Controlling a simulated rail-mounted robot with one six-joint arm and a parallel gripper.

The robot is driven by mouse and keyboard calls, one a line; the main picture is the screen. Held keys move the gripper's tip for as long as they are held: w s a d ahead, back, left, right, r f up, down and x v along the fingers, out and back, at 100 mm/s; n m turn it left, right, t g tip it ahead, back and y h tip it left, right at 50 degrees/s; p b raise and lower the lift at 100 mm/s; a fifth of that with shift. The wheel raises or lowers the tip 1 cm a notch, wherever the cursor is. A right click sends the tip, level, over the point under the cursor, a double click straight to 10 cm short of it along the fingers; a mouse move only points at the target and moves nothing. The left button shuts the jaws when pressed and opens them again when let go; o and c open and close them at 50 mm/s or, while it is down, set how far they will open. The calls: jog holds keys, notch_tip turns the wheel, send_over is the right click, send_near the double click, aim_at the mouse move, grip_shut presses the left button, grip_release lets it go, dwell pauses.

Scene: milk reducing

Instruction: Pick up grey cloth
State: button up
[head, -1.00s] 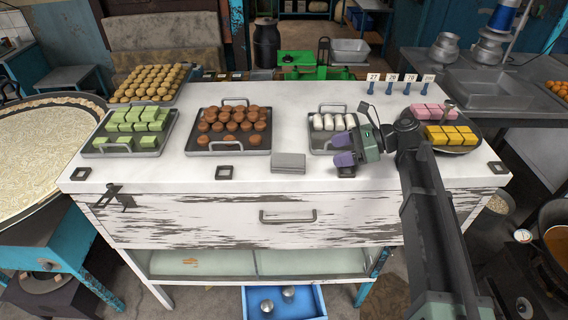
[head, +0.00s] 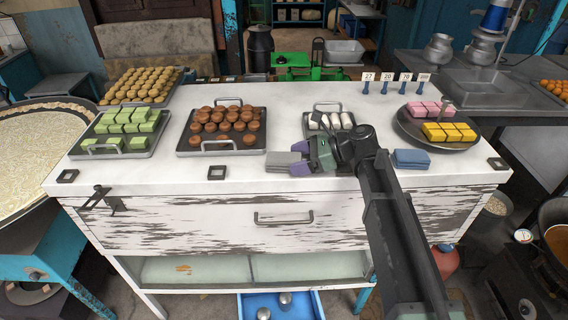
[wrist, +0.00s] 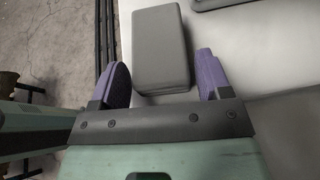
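The grey cloth (head: 279,159) is a folded block lying flat on the white counter, near its front edge. It also shows in the wrist view (wrist: 160,42). My gripper (head: 297,157) is at the right end of the cloth in the head view. In the wrist view my gripper (wrist: 162,72) is open, with one purple finger on each side of the cloth's near end. Gaps show between the cloth and both fingers. Part of the cloth is hidden behind the gripper in the head view.
A folded blue cloth (head: 411,158) lies right of my gripper. A tray of brown sweets (head: 206,151), a tray of white sweets (head: 313,107) and a round tray of pink and yellow sweets (head: 471,142) stand behind. A dark square (head: 217,172) lies left of the grey cloth.

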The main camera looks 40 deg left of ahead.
jog(key=c, duration=0.6)
jog(key=shift+r, duration=0.1)
